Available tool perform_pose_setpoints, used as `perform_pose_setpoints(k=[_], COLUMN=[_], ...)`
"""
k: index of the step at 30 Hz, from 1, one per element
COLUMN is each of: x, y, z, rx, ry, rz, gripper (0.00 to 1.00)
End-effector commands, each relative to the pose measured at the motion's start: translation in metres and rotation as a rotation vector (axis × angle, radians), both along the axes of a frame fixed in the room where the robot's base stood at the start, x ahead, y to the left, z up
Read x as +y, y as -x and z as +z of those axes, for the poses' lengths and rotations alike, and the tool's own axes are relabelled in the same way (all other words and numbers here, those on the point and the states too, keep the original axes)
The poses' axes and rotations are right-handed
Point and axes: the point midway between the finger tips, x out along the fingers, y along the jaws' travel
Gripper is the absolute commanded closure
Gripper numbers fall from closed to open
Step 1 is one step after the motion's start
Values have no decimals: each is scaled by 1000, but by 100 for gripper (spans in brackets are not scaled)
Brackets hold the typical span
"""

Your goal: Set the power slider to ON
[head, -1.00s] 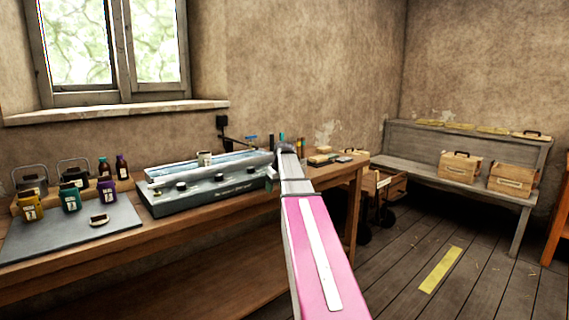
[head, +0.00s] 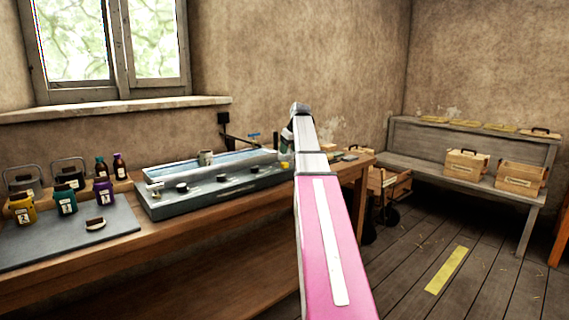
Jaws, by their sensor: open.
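A long grey machine with a shallow pale trough (head: 215,172) stands on the wooden bench. My pink and white arm reaches forward over the bench. My gripper (head: 285,160) shows only partly, just left of the arm's far end, near the machine's right end. It is open and appears empty; its fingers are small and partly hidden. I cannot tell whether it touches anything.
A grey shelf bench (head: 400,170) with wooden boxes stands at the right. The floor at right is mostly clear.

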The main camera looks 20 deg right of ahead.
Motion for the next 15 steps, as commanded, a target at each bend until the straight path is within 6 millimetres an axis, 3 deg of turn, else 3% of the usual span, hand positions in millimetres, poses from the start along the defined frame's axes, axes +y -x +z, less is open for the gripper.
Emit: perform_pose_setpoints(k=[9, 15], x=[7, 10], y=[-20, -26], z=[-51, -67], rx=[1, 0], ry=[-1, 0], rz=[-1, 0], gripper=[43, 43])
